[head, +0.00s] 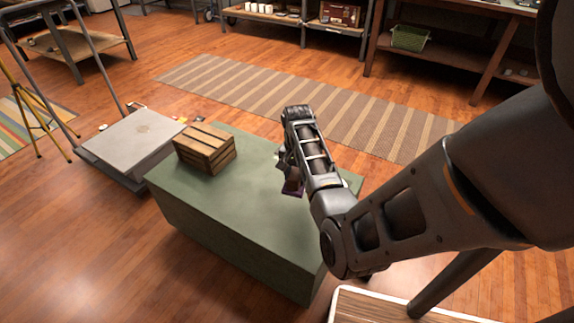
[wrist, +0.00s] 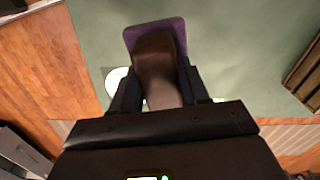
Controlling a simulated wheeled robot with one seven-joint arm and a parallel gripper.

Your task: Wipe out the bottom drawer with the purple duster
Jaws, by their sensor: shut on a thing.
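My gripper (head: 291,172) is over the green block-like table, shut on the purple duster (head: 293,188). In the wrist view the duster's brown handle (wrist: 158,68) sits between the two fingers of my gripper (wrist: 160,88), and its purple pad (wrist: 177,27) shows beyond it over the green top. I cannot tell whether the pad touches the top. A small slatted wooden box (head: 205,148) stands on the table left of my gripper; its edge shows at the right of the wrist view (wrist: 306,82). I cannot make out an open drawer.
The green table (head: 225,215) is mostly clear between box and gripper. A white round thing (wrist: 115,80) lies partly hidden beside the duster. A grey platform (head: 130,148) stands left of the table. A striped rug (head: 300,100) and shelves lie behind.

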